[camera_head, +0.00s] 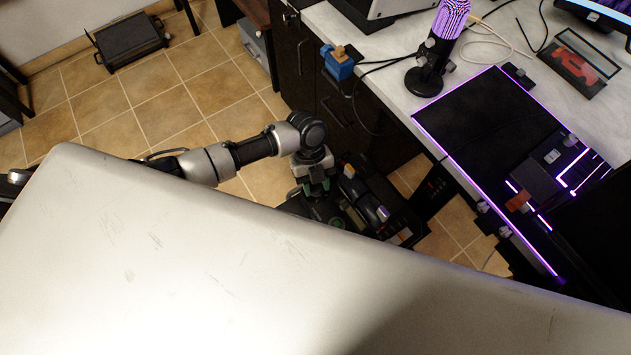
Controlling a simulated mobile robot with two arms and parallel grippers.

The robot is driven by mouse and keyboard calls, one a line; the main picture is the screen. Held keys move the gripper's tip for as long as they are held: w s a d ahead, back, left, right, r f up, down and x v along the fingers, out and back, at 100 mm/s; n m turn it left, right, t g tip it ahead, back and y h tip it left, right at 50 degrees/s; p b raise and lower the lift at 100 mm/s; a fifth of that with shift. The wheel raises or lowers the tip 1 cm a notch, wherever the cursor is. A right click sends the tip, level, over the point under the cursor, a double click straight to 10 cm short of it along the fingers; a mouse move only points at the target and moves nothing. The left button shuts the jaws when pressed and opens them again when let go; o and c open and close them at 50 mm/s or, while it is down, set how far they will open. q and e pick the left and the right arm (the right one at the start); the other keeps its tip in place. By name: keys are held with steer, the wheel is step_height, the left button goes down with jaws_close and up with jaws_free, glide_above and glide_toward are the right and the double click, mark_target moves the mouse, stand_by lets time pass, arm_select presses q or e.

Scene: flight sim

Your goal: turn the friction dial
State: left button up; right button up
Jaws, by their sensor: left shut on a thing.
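My left arm comes in from the left, and its gripper (318,192) points down at the dark throttle unit (383,198) beside the desk. The left gripper is shut on a small part at the left end of this unit, which I take to be the friction dial. The fingers and the dark shade hide the dial itself, so I cannot tell how far it is turned. Several small levers with pale knobs stand on the unit, right of the gripper. My right gripper is not in view.
Tiled floor (180,100) lies open at the upper left, with a black case (130,42).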

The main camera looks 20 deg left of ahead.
arm_select(q)
steer(key=o, duration=0.9)
steer(key=v, duration=1)
steer(key=shift+r+p, duration=0.35)
steer(key=shift+w, duration=0.1)
